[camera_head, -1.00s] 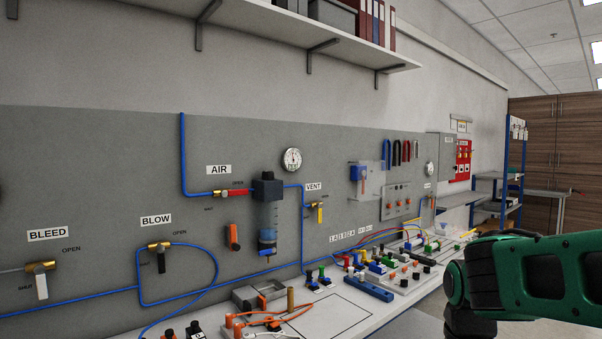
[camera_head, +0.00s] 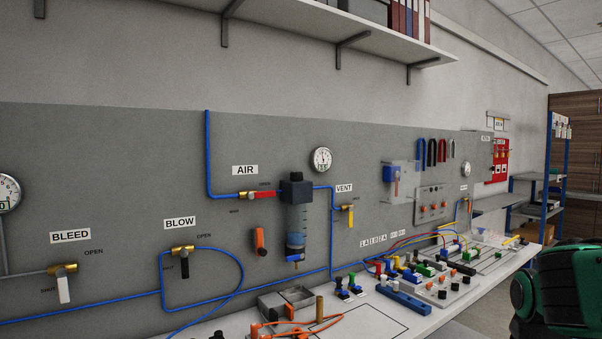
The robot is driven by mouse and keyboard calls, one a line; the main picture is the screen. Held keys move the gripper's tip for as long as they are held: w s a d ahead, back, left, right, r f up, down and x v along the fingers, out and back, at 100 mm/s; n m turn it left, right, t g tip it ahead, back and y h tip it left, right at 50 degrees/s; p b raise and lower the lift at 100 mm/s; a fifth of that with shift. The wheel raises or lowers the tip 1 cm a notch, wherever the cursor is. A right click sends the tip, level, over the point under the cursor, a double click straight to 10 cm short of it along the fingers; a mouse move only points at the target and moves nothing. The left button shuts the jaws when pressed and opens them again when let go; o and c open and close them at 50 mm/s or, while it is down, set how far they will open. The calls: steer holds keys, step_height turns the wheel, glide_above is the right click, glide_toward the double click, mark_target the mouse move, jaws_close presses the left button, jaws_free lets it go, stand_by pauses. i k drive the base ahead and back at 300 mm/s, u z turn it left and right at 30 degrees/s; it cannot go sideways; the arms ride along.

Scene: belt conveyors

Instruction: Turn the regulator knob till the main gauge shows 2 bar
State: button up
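A round gauge (camera_head: 8,193) is cut off by the left edge, above a grey pipe; only part of its dial shows and I cannot read its needle. A smaller round gauge (camera_head: 321,159) hangs on the grey panel right of the AIR label, and its reading is too small to tell. A third small gauge (camera_head: 465,170) is farther right. I cannot make out the regulator knob in this view. A green and black part of my arm shows at the lower right; my gripper is not in view.
The panel carries valves labelled BLEED (camera_head: 64,270), BLOW (camera_head: 182,249), AIR (camera_head: 258,196) and VENT (camera_head: 346,208), with blue tubing. A white bench (camera_head: 440,316) below holds coloured fittings, a grey tray (camera_head: 287,301) and orange leads. A shelf (camera_head: 300,20) overhangs the panel.

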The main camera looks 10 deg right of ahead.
mark_target(296, 176)
steer(key=i, duration=0.85)
steer(key=u, duration=0.1)
